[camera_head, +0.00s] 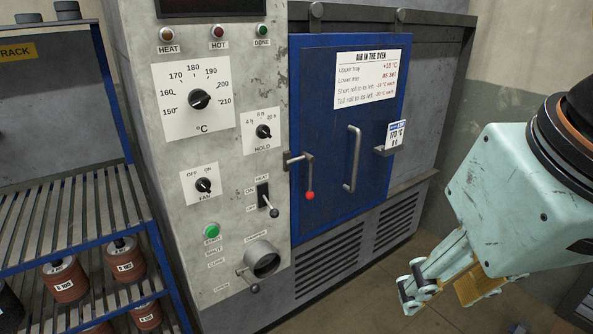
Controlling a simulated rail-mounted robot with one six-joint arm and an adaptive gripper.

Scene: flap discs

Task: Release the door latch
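The blue oven door (327,125) appears closed in its grey frame. Its latch (309,175) sits at the door's left edge: a short bar from the control panel with a lever hanging down to a red knob. A grey vertical pull handle (352,158) is fixed on the door to the right of the latch. My gripper (415,288) is at the lower right, in front of the oven and apart from the latch and the door. No object shows in its fingers. The angle hides how far apart they are.
The grey control panel (225,150) left of the door carries dials, a heat switch lever (268,205) and a damper pipe (262,260). A card in a holder (395,135) juts from the door's right side. A blue-framed rack (75,215) with rolls stands left.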

